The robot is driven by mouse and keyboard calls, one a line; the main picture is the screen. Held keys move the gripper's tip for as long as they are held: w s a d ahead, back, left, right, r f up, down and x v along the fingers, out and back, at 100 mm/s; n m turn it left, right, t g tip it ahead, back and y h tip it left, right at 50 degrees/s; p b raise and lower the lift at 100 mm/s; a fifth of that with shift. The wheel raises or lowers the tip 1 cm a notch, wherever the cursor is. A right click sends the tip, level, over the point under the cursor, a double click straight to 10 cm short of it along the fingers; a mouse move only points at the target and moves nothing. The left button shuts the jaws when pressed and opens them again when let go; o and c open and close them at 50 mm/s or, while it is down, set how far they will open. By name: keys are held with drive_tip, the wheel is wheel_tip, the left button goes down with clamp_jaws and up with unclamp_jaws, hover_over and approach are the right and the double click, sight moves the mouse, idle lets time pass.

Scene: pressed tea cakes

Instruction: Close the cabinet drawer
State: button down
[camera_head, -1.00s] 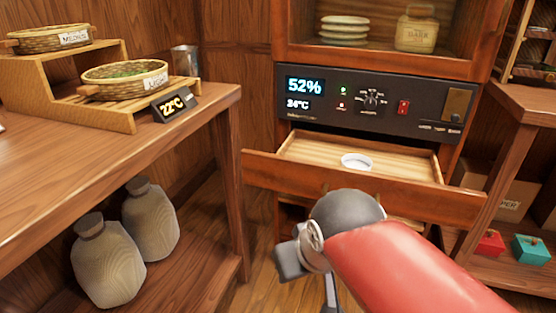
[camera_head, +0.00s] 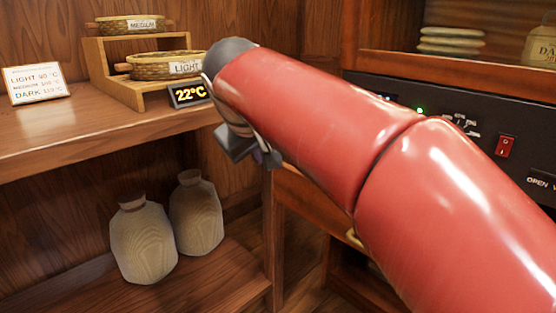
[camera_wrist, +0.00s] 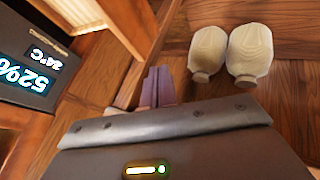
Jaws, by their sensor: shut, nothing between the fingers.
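The cabinet drawer is still pulled out. In the head view my red arm covers most of it, and only part of its brown front (camera_head: 312,203) and a bit of brass handle (camera_head: 354,238) show below the arm. In the wrist view the drawer front (camera_wrist: 135,24) stands at the top left, apart from the display panel, with pale wood of the inside between them. My gripper (camera_head: 266,156) is at the left end of the drawer. Its fingers (camera_wrist: 155,88) are shut and empty in the wrist view; contact with the drawer cannot be told.
The cabinet's black control panel (camera_head: 468,125) lies behind my arm. A wooden table (camera_head: 95,128) at left carries baskets, a riser and a temperature display (camera_head: 189,94). Two stoppered jars (camera_head: 143,238) stand on its lower shelf. Floor shows between table and cabinet.

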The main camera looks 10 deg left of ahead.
sight(283, 169)
drive_tip(key=shift+w+d+f+b, duration=0.3)
drive_tip(key=shift+w+d+f, duration=0.1)
drive_tip(key=shift+w+f, duration=0.9)
drive_tip(key=shift+w+d+f+b, duration=0.25)
drive_tip(key=shift+w+d+f, duration=0.15)
drive_tip(key=shift+w+f, duration=0.8)
drive_tip(key=shift+w+d+f+b, duration=0.35)
drive_tip(key=shift+w+f, duration=0.55)
drive_tip(key=shift+w, duration=0.75)
drive_tip(key=shift+d, duration=0.1)
drive_tip(key=shift+w+d+r+p, duration=0.15)
drive_tip(key=shift+w+d+p, duration=0.25)
drive_tip(key=shift+p, duration=0.1)
drive_tip(key=w+d+p, duration=1.1)
drive_tip(key=w+d, duration=0.1)
drive_tip(key=w, duration=0.3)
drive_tip(key=shift+w, duration=0.35)
